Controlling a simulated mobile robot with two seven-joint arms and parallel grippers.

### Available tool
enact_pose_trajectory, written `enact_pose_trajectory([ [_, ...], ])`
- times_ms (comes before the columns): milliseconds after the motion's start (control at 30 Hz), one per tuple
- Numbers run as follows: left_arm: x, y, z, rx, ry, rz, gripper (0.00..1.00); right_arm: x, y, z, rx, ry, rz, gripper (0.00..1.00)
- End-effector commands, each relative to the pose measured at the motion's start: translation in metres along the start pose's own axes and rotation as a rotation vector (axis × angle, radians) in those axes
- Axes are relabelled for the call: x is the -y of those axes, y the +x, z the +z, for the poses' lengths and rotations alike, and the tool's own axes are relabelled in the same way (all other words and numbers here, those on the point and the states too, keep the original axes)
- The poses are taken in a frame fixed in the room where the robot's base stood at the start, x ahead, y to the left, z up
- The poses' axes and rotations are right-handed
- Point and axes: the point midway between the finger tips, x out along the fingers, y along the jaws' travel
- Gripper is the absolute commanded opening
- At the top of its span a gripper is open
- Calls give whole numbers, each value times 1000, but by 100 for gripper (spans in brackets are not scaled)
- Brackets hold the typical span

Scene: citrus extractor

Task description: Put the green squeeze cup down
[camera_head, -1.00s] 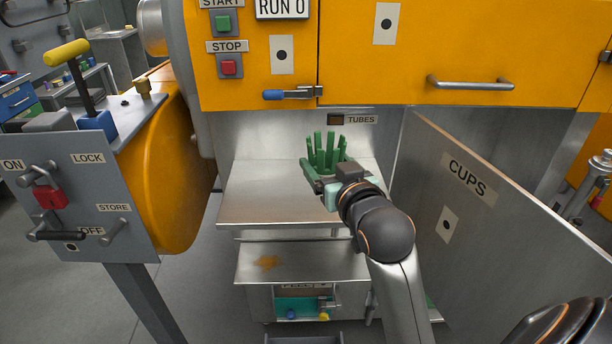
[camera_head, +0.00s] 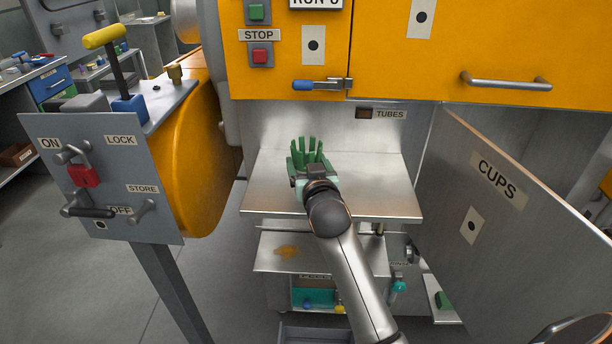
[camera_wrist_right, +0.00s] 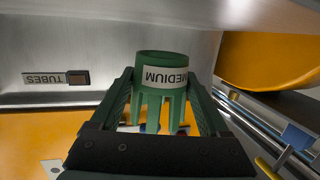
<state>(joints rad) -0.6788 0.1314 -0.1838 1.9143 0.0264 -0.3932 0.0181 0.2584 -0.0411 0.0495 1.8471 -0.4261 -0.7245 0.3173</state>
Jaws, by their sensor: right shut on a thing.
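The green squeeze cup (camera_head: 310,153) is in my right gripper (camera_head: 309,170), over the left part of the steel shelf (camera_head: 370,185). Its prongs point up in the head view. In the right wrist view the picture is upside down, and the cup (camera_wrist_right: 163,82) shows its solid ring and a white MEDIUM label between the two fingers (camera_wrist_right: 163,100). The right gripper is shut on it. The arm hides the cup's lower part in the head view, and I cannot tell whether it touches the shelf. My left gripper is not in view.
An orange machine with a TUBES label (camera_head: 391,115) stands behind the shelf. An open CUPS door (camera_head: 500,220) stands to the right. A lever panel (camera_head: 110,190) is on the left. A lower shelf (camera_head: 272,262) carries an orange stain. The upper shelf's right part is clear.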

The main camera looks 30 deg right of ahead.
Motion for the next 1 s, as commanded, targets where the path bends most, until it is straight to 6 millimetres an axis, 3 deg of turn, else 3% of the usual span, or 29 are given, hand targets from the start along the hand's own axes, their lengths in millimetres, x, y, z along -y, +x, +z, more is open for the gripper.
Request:
enact_pose_trajectory([
  [233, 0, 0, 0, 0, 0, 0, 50, 2, 8, 31, 1, -1, -1, 1],
  [667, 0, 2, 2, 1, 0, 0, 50, 2, 9, 38, 0, 0, -1, 1],
  [700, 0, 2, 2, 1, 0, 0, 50, 2, 9, 38, 1, 0, -1, 81],
  [867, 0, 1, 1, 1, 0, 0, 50, 2, 8, 38, 1, -1, -1, 99],
  [1000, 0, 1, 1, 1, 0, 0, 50, 2, 8, 37, 1, -1, -1, 100],
])
